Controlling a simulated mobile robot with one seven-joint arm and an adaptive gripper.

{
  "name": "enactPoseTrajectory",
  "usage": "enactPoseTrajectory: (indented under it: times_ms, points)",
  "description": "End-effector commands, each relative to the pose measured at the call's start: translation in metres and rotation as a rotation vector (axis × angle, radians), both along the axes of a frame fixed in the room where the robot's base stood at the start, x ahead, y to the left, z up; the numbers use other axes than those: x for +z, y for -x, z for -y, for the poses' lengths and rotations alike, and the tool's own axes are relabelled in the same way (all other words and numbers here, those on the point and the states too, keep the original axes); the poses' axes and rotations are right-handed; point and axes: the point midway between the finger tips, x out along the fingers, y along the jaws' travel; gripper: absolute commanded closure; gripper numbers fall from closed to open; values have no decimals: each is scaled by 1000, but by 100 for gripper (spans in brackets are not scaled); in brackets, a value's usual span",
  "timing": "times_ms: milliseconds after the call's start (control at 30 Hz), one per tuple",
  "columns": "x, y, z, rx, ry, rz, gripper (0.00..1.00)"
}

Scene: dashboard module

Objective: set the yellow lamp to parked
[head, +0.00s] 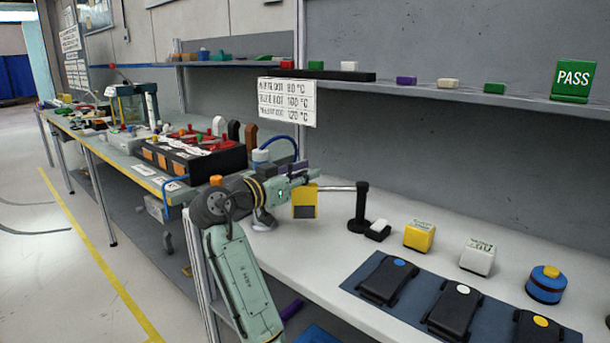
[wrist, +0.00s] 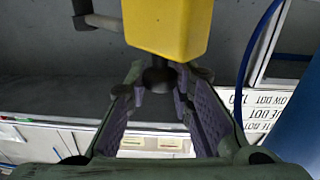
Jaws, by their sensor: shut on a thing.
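The yellow lamp (head: 304,204) has a boxy yellow head with a dark panel on its front. A metal rod (head: 335,188) joins it to an upright black post (head: 361,203) on the white bench (head: 330,235). In the wrist view the yellow lamp head (wrist: 167,25) fills the top middle, with a dark round knob (wrist: 159,76) just beyond its lower edge. My gripper (head: 298,174) is at the lamp head. In the wrist view its purple-padded fingers (wrist: 163,88) close around the knob, which partly hides their tips.
Right of the post are a yellow block (head: 419,236), a white block (head: 477,256) and a blue round pot (head: 546,285). Several black devices lie on a blue mat (head: 405,314) in front. A shelf (head: 440,93) runs above. A black crate (head: 195,160) stands left of my arm.

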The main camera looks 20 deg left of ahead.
Motion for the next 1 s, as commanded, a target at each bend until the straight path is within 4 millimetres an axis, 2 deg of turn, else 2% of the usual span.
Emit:
enactPoseTrajectory:
  times_ms: [167, 200, 467, 800, 1000]
  points:
    - [0, 0, 1, -1, 0, 0, 100]
    - [0, 0, 1, -1, 0, 0, 78]
    - [0, 0, 1, 1, 0, 0, 61]
    - [0, 2, -1, 2, 0, 0, 59]
    - [0, 25, -12, 5, 0, 1, 59]
